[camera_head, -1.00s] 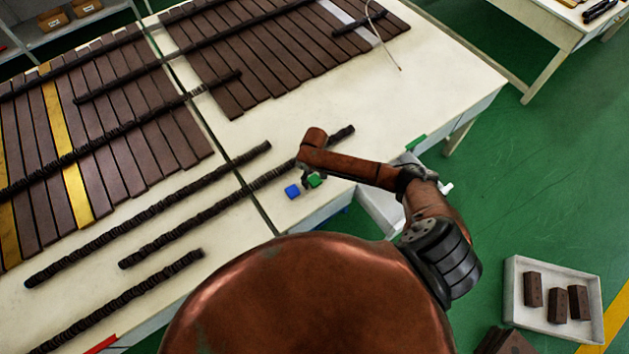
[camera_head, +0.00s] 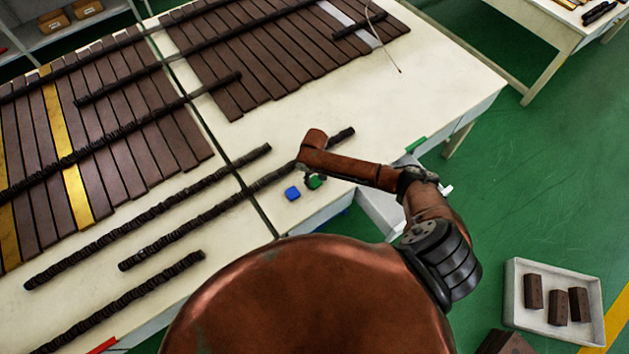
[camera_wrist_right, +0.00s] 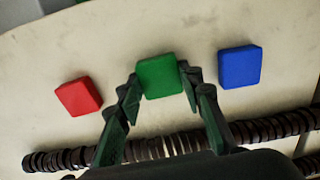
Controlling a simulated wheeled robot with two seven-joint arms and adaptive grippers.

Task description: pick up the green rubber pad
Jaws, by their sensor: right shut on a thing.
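The green rubber pad is a small square block in the right wrist view (camera_wrist_right: 160,77), between the fingertips of my right gripper (camera_wrist_right: 159,80). My right gripper is shut on it, one finger at each side. In the head view the green pad (camera_head: 316,181) shows partly, under the end of my right arm, near the table's front edge. I cannot tell whether the pad is still touching the table. My left gripper is not in view.
A blue pad (camera_wrist_right: 240,67) lies right of the green one and a red pad (camera_wrist_right: 79,96) left of it. Dark ribbed strips (camera_head: 190,228) lie on the pale table (camera_head: 440,85), with brown slats behind. A white tray (camera_head: 515,290) with brown blocks is at the lower right.

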